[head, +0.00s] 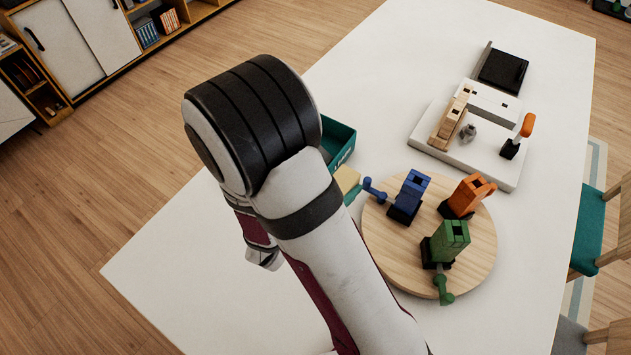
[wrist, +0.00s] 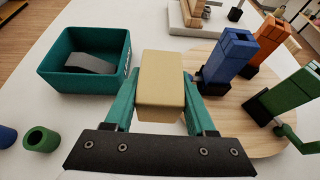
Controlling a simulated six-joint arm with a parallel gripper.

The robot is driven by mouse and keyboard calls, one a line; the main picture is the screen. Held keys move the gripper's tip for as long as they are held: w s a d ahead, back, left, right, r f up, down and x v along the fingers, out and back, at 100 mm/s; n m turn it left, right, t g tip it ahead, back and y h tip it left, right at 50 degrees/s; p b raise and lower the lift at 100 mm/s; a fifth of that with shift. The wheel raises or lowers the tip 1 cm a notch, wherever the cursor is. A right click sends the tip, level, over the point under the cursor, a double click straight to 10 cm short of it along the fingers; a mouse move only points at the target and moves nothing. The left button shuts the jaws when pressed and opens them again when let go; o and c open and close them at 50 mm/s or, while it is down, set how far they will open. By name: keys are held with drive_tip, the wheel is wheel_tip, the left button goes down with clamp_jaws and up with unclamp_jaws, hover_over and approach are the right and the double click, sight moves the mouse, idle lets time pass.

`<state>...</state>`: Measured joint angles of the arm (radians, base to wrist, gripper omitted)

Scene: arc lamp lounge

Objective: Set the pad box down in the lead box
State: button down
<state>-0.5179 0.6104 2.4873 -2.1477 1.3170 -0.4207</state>
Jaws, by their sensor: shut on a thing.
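The pad box (wrist: 161,86) is a plain tan block in the middle of the wrist view. My gripper (wrist: 160,92) is shut on it, with one teal finger on each side. In the head view part of the pad box (head: 347,179) shows beside my arm, which hides most of the gripper. The lead box, a teal open-topped box (wrist: 82,84), stands on the table to the left of the pad box in the wrist view, with a grey curved piece inside. In the head view the lead box (head: 345,146) is partly hidden behind my arm. The pad box is outside it.
A round wooden board (head: 378,238) carries blue (head: 408,193), orange (head: 468,195) and green (head: 446,241) stands. A white base with wooden parts (head: 452,150) and a black tray (head: 501,70) stand farther back.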

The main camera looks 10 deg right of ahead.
drive_tip(key=w+d+r+m+g+h, duration=0.2)
drive_tip(key=w+d+r+m+g, duration=0.2)
drive_tip(key=w+d+r, duration=0.7)
drive_tip(key=w+a+f, duration=0.7)
drive_tip(key=w+f, duration=0.2)
drive_tip(key=f, duration=0.3)
drive_tip(key=shift+a+f, duration=0.4)
drive_tip(key=shift+f, duration=0.15)
drive_tip(key=shift+f, duration=0.45)
drive_tip(key=shift+c, duration=1.1)
unclamp_jaws()
drive_tip(key=shift+r, duration=0.1)
